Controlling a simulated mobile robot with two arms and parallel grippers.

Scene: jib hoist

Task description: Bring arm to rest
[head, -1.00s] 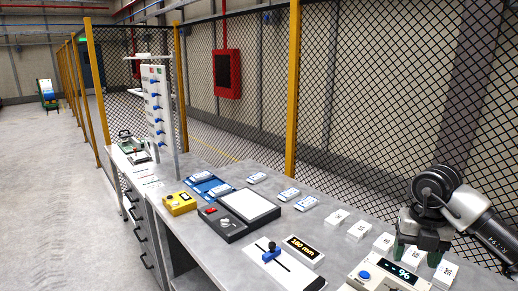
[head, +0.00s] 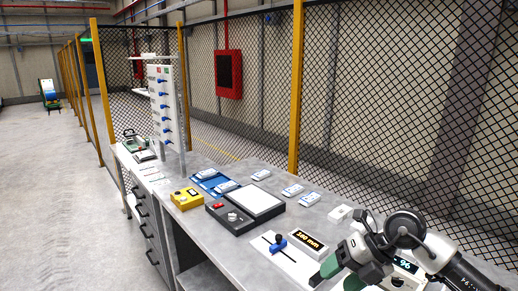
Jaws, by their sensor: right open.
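My right gripper (head: 338,278) is at the lower right of the head view, its green fingers spread apart and pointing down and left. It looks empty. It is low in the picture, in front of the display panel reading "96" (head: 405,265), which its arm partly hides. The slider panel with a blue knob (head: 278,243) lies just left of the gripper, and the "180 mm" display (head: 309,243) is just behind it. I cannot tell whether the fingers touch anything. My left gripper is not in view.
The grey bench (head: 215,240) also holds a black tray with a white plate (head: 254,201), a yellow box (head: 187,198), a blue mat (head: 211,184), several small white-and-blue blocks and a white block (head: 340,212). A tall switch panel (head: 162,105) stands at the far end. Mesh fencing runs behind.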

